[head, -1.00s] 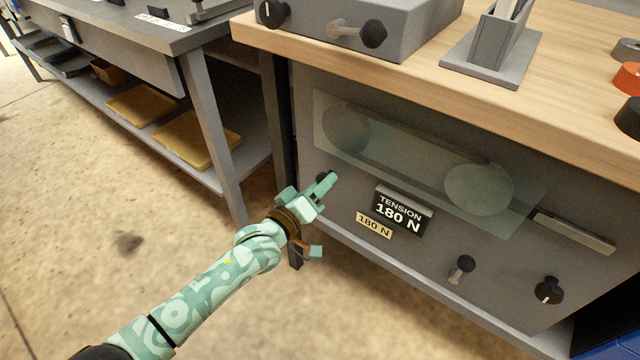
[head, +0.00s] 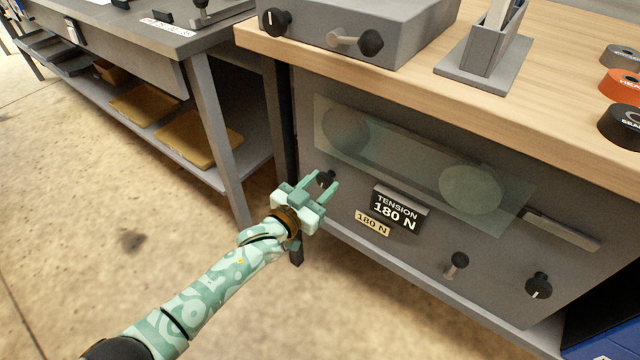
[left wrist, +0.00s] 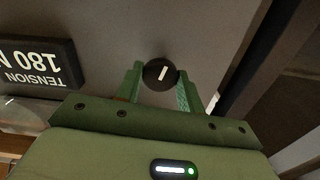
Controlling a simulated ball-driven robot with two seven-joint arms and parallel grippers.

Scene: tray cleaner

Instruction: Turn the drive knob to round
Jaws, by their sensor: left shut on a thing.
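A round black knob (head: 326,178) with a white pointer line sits at the left end of the grey front panel under the wooden bench top. My left gripper (head: 322,184) is at this knob, shut on it with one finger on each side. In the left wrist view, the knob (left wrist: 159,74) lies between the green fingertips (left wrist: 160,82), and its white line leans slightly right of upright. No label naming this knob is readable. My right gripper is in neither view.
Right of the gripper are a "TENSION 180 N" display (head: 398,207) and a tan "180 N" plate (head: 372,223). A clear cover (head: 410,165) spans two discs above. A lever (head: 457,264) and another black knob (head: 538,285) sit lower right. The bench edge (head: 400,95) overhangs.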

